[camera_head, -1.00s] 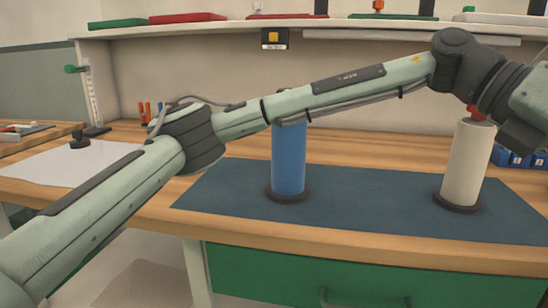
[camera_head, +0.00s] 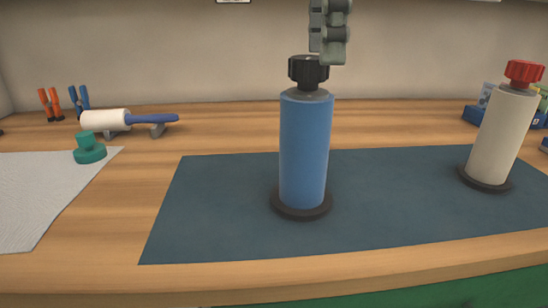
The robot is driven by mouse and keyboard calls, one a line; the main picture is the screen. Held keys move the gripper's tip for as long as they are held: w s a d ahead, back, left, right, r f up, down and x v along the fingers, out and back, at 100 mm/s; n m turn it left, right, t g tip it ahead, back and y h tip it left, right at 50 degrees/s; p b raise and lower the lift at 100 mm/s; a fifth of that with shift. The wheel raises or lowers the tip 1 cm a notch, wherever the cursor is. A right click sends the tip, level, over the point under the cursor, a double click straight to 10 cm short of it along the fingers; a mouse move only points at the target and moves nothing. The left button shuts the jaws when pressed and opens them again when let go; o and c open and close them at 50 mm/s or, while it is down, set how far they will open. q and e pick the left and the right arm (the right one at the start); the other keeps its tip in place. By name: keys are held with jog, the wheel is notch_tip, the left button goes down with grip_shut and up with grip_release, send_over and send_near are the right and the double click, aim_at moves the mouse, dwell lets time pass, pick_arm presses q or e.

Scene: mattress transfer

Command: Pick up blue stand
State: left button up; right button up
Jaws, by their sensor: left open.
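The blue stand (camera_head: 304,150) is a blue cylinder with a black ridged knob on top and a dark round base. It stands upright on the dark blue mat (camera_head: 220,205) in the middle of the head view. My left gripper (camera_head: 329,48) comes in from the top edge, and only its grey-green finger parts show. They are right at the black knob, overlapping its upper right side in the picture. I cannot tell whether they touch it. The gripper is open and the stand rests on its base. My right gripper is out of view.
A cream stand (camera_head: 499,140) with a red knob stands at the mat's right. A white roller with a blue handle (camera_head: 150,119), a green knob (camera_head: 89,149) and a white sheet (camera_head: 40,195) lie left. Blue bins (camera_head: 478,115) are at right. The mat's left part is clear.

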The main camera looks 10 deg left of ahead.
aim_at(308, 91)
pick_arm(q)
jog(key=shift+w+a+r, duration=0.15)
jog(key=shift+a+r, duration=0.05)
jog(key=shift+a, duration=0.3)
jog(key=shift+a+f, duration=0.15)
jog(key=shift+f, duration=0.1)
jog(key=f, duration=0.3)
jog(key=f+b, duration=0.1)
jog(key=f, duration=0.2)
jog(key=shift+w+a+f, duration=0.15)
jog(key=shift+w+f, duration=0.05)
jog(key=shift+f, duration=0.25)
grip_shut()
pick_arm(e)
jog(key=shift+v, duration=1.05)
